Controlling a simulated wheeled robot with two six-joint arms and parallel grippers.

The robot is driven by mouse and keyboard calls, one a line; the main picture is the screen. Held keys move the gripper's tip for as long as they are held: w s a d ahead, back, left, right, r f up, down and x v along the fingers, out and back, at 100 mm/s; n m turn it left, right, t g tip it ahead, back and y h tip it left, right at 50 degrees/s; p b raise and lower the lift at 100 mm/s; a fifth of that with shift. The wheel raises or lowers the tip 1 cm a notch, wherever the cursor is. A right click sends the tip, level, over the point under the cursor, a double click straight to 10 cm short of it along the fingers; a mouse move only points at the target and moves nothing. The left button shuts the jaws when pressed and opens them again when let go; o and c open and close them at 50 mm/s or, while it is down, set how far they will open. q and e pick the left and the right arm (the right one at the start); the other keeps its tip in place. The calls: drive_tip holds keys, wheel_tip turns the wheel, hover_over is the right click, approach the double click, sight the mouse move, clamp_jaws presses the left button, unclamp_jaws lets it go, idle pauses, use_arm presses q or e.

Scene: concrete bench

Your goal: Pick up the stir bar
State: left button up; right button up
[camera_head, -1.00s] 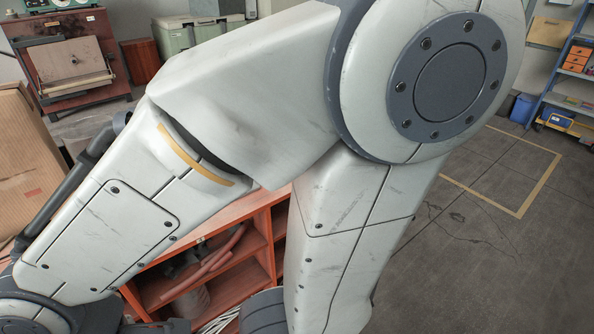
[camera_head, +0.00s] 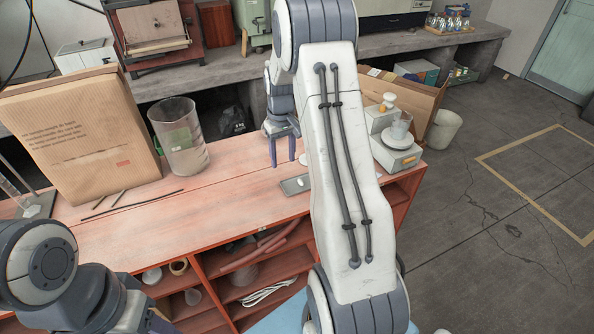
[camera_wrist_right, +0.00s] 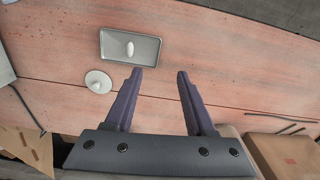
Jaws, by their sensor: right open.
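The stir bar, a small white capsule (camera_wrist_right: 130,48), lies in a shallow grey tray (camera_wrist_right: 104,50) on the red bench. In the head view the stir bar (camera_head: 300,182) is a small white spot in the tray (camera_head: 287,187), partly beside my arm. My right gripper (camera_head: 283,161) is open and empty above the bench, its fingers pointing down. In the right wrist view the gripper (camera_wrist_right: 159,74) has its fingers apart, and the tray lies beyond the left fingertip. My left arm is at the lower left; its gripper's fingers are not clear.
A white disc (camera_wrist_right: 98,82) lies close to the tray. A cardboard box (camera_head: 85,135), a clear beaker (camera_head: 178,140) and thin dark rods (camera_head: 130,203) are at the left. A white scale-like device (camera_head: 398,152) stands at the right. Bench between beaker and tray is clear.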

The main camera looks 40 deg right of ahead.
drive_tip(key=shift+m, duration=0.5)
drive_tip(key=d+f, duration=0.2)
drive_tip(key=d+f+p, duration=0.1)
drive_tip(key=d+f, duration=0.3)
drive_tip(key=shift+s+d+p, duration=0.2)
drive_tip(key=shift+s+p, duration=0.2)
drive_tip(key=f+p, duration=0.1)
drive_tip(key=f, duration=0.2)
drive_tip(key=f+p, duration=0.1)
drive_tip(key=f, duration=0.1)
drive_tip(key=shift+w+a+f+p, duration=0.1)
drive_tip(key=shift+w+p, duration=0.15)
drive_tip(key=shift+p, duration=0.1)
drive_tip(key=shift+f, duration=0.45)
clamp_jaws()
